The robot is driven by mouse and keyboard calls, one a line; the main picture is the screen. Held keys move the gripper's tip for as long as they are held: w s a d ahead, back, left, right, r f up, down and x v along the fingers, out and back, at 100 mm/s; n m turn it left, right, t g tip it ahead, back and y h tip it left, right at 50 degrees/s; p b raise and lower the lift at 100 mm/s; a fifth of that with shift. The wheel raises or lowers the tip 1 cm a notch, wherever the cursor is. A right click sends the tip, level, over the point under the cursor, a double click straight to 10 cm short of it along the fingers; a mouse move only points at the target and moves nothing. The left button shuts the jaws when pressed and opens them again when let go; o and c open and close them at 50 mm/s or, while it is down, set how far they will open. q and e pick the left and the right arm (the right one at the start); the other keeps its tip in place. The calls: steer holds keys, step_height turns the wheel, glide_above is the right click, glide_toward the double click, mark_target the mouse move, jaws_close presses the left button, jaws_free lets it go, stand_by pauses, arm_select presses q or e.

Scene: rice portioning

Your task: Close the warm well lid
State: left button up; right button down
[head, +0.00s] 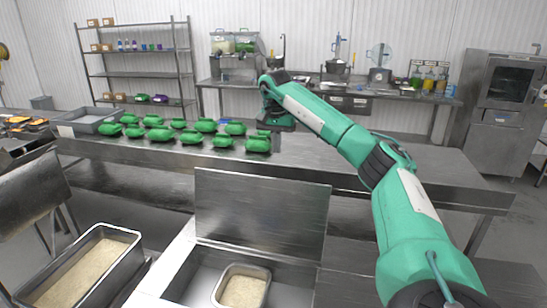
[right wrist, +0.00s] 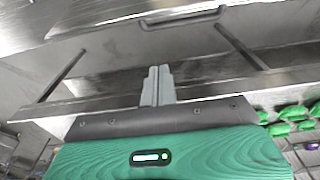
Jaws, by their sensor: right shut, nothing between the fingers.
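The warm well lid (head: 262,213) is a flat metal panel standing upright at the back edge of the well (head: 190,268), which is open. A pan of rice (head: 241,289) sits in the well. My right arm reaches over beyond the lid, with the right gripper (head: 280,123) above the far bench and its fingertips hard to make out in the head view. In the right wrist view the right gripper (right wrist: 157,72) is shut and empty, pointing at a metal surface with a bar handle (right wrist: 182,18). I cannot tell whether the fingers touch it. My left gripper is not in view.
A deep metal container of rice (head: 126,236) stands at the lower left. The bench's right half is clear.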

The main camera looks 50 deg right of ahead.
step_height(320, 180, down, 8)
steer(key=s+a+p, duration=0.1)
steer(key=a+p, duration=0.1)
steer(key=p, duration=0.2)
steer(key=shift+s+a, duration=0.2)
steer(key=shift+a, duration=0.2)
steer(key=shift+s, duration=0.1)
